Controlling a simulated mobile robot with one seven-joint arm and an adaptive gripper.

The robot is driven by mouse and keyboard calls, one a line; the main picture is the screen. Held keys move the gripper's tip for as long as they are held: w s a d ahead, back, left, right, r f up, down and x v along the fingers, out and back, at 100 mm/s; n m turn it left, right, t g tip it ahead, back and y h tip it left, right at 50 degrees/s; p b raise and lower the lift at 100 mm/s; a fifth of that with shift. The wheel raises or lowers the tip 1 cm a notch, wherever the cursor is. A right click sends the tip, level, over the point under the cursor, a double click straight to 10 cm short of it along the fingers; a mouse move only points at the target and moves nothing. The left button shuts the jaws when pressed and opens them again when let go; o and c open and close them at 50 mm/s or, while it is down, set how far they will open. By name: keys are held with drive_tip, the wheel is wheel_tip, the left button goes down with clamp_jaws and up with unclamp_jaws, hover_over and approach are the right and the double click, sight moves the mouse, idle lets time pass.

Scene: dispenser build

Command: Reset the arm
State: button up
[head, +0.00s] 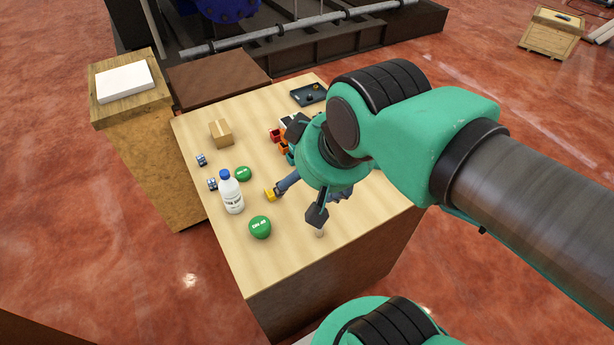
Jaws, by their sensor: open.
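My arm reaches in from the right in the head view, green with a grey link, over the wooden table (262,262). My gripper (297,212) hangs above the table's front part, with its two fingers spread apart and nothing seen between them. A small yellow block (271,194) shows by the left finger; whether they touch cannot be told. A white bottle with a blue cap (232,196) stands upright left of the gripper. Two green round items lie near it, one in front (260,227) and one behind (243,174). My arm hides the table's right part.
Orange and red pieces (283,148) sit partly behind my wrist. A dark tray (308,95) is at the back. A wooden stand with a white slab (124,81) is left.

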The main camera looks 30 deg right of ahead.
wheel_tip(320, 180, down, 8)
drive_tip(key=b, duration=0.8)
